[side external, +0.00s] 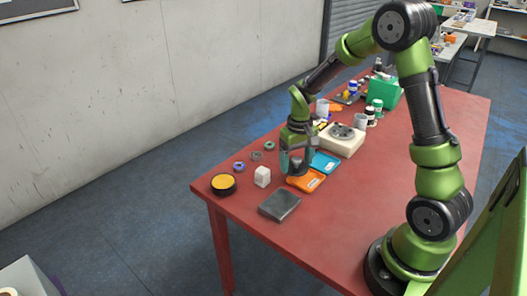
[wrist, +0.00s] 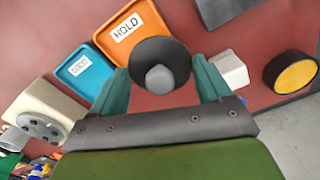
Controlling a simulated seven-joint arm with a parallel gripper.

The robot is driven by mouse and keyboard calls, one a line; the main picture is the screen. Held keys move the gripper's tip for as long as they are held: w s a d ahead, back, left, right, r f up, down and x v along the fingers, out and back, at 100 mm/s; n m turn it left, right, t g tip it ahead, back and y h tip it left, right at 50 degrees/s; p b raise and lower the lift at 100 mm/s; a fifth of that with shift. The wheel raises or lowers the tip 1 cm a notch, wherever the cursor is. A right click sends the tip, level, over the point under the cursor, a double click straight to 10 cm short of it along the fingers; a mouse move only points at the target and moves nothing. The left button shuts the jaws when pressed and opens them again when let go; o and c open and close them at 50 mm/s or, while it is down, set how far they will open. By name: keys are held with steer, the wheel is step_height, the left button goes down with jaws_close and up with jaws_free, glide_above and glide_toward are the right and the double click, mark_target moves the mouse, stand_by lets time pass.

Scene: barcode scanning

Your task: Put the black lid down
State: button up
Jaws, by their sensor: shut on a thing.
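My gripper (wrist: 160,88) is shut on the black lid (wrist: 146,53), a round dark disc with a grey knob (wrist: 160,79) in its middle. The lid sits between the two teal fingers, overlapping the near edge of the orange tray in the wrist view. In the side view my gripper (side external: 298,160) is low over the table beside the orange tray (side external: 306,181). There the lid shows only as a small dark shape between the fingers, and I cannot tell whether it touches anything below.
The orange tray is labelled HOLD. A blue tray (side external: 324,163) lies behind it, and a cream device with a round plate (side external: 342,140) stands beyond. A white block (side external: 262,177), yellow-topped black tub (side external: 223,184) and dark grey box (side external: 279,205) are nearby. The red table's right-hand side is clear.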

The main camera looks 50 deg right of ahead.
steer(key=w, duration=0.2)
steer(key=w+d, duration=0.1)
steer(key=w, duration=0.1)
steer(key=w+d, duration=0.1)
steer(key=w, duration=0.2)
steer(key=shift+w+d+f, duration=0.1)
steer(key=shift+f, duration=2)
steer(key=o, duration=1)
steer(key=shift+f, duration=0.15)
steer(key=shift+c, duration=0.2)
steer(key=s+a+r+t, duration=0.1)
steer(key=a+r, duration=0.1)
steer(key=r, duration=0.7)
steer(key=s+a+r+t, duration=0.1)
steer(key=s+a+r, duration=0.1)
steer(key=r, duration=0.7)
steer(key=s+a+r+t+y, duration=0.1)
steer(key=s+a+r+t, duration=0.1)
steer(key=s+a, duration=0.4)
steer(key=s+a+r+t+y, duration=0.1)
steer(key=s+a+r+t, duration=0.2)
steer(key=s+a, duration=0.4)
steer(key=s+r, duration=0.1)
steer(key=s, duration=0.3)
steer(key=shift+s+n, duration=0.2)
steer(key=shift+n, duration=0.1)
steer(key=shift+a+r, duration=0.1)
